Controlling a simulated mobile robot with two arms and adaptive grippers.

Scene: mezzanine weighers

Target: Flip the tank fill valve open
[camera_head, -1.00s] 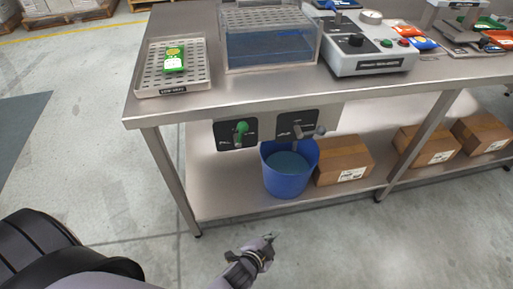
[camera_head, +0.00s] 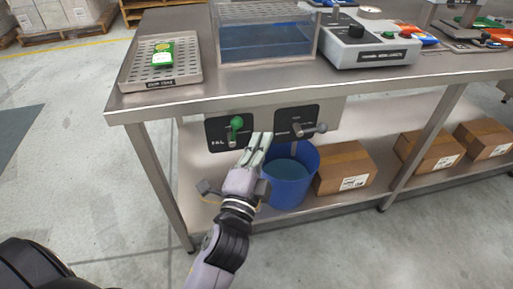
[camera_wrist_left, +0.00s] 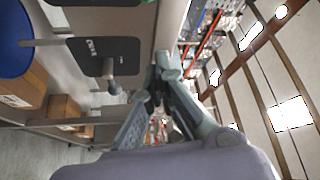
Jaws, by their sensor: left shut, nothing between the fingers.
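The tank fill valve appears to be the green-handled one (camera_head: 236,124) on the left black plate under the bench edge; the plate's lettering is too small to read surely. My right gripper is not in view.
A grey-handled valve (camera_head: 298,130) sits on the right plate, with its lever pointing right, and shows in the wrist view (camera_wrist_left: 112,86). A blue bucket (camera_head: 291,190) stands below it. Cardboard boxes (camera_head: 342,168) are on the lower shelf. A clear tank (camera_head: 262,42) stands above.

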